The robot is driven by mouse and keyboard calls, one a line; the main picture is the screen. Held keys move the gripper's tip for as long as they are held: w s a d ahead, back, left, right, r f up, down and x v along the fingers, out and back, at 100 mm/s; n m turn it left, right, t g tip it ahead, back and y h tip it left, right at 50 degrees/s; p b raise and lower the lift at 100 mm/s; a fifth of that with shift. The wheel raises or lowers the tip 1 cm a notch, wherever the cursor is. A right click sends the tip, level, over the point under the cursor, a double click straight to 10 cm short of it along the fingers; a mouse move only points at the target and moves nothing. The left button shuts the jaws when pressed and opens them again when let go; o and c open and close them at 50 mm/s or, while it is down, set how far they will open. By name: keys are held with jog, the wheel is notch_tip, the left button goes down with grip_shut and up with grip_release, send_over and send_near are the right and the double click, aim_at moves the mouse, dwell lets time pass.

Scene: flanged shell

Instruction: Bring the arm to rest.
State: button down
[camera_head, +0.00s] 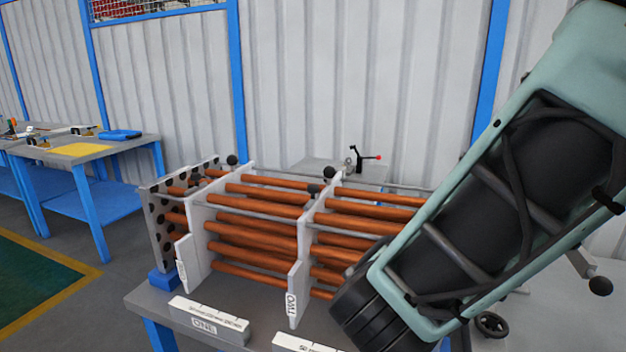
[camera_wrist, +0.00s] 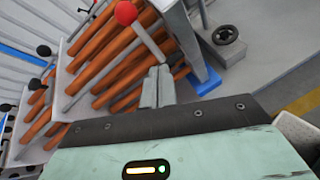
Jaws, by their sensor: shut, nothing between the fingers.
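My arm (camera_head: 490,190) reaches across the right side of the head view, over the right end of a bundle of copper tubes (camera_head: 255,229). My gripper is hidden in that view. In the wrist view my gripper (camera_wrist: 158,74) has its two fingers together, with nothing visible between them. A lever with a red ball knob (camera_wrist: 126,13) shows just beyond the fingertips; I cannot tell whether they touch it. The copper tubes also show in the wrist view (camera_wrist: 95,62), left of the fingers.
White upright plates (camera_head: 307,240) hold the tubes on a grey table (camera_head: 150,298). A block marked ONE (camera_head: 208,318) lies at its front. A black handwheel (camera_head: 491,324) is at right. A blue-legged bench (camera_head: 105,150) stands at far left; open floor lies before it.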

jog(key=s+d+f+m+g, duration=0.3)
jog(key=s+d+m+g, duration=0.2)
jog(key=s+m+g, duration=0.3)
jog(key=s+a+m+g+y+p, duration=0.1)
jog(key=s+a+m+g+y, duration=0.2)
jog(key=s+a+m+y, duration=0.3)
jog(key=s+m, duration=0.3)
jog(key=m, duration=0.1)
jog(key=shift+s+r+y, duration=0.3)
jog(key=shift+s+y, duration=0.05)
jog(key=shift+y, duration=0.05)
